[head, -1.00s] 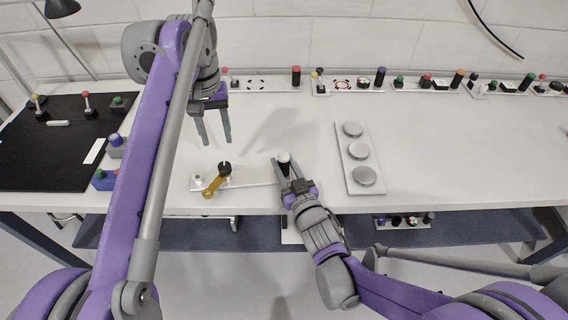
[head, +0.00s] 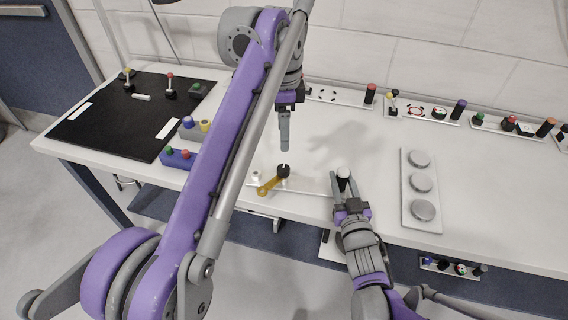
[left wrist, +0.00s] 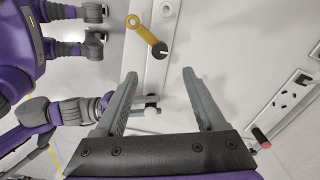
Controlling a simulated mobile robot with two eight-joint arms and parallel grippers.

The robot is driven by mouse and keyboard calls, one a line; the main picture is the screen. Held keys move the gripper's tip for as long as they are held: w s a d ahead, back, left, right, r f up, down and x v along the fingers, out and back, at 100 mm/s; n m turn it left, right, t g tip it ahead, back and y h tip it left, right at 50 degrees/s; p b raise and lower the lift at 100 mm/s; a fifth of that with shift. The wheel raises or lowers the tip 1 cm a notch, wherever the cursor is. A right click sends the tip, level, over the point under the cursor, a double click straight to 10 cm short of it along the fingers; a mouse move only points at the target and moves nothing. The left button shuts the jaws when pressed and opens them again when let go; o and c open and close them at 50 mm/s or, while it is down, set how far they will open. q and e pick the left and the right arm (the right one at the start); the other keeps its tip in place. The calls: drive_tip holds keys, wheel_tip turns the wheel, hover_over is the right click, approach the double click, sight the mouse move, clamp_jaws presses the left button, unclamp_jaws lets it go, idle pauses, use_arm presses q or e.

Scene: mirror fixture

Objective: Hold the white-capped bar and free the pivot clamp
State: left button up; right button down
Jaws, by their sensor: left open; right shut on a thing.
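The pivot clamp is a yellow lever (head: 269,185) with a black end, lying over a pale flat plate (head: 310,184). In the left wrist view the yellow lever (left wrist: 145,34) shows beyond my fingertips. My left gripper (head: 284,147) is above and behind the clamp, fingers pointing down, apart from it. In the left wrist view my left gripper (left wrist: 159,74) is open with nothing between its fingers. My right gripper (head: 346,190) is shut on the white-capped bar (head: 343,173) at the plate's right end. Its fingers hide the bar's lower part.
A white panel (head: 407,210) with several round grey discs lies right of my right gripper. A black mat (head: 110,120) and blue button boxes (head: 178,158) are at the left. Strips with knobs and switches line the back. The table's front edge is close to the clamp.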

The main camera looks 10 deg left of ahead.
sight(284, 168)
use_arm(q)
wheel_tip(284, 168, down, 12)
drive_tip(key=m, duration=0.4)
drive_tip(key=shift+r+m, duration=0.2)
drive_tip(key=shift+m, duration=0.2)
clamp_jaws()
idle(0.4)
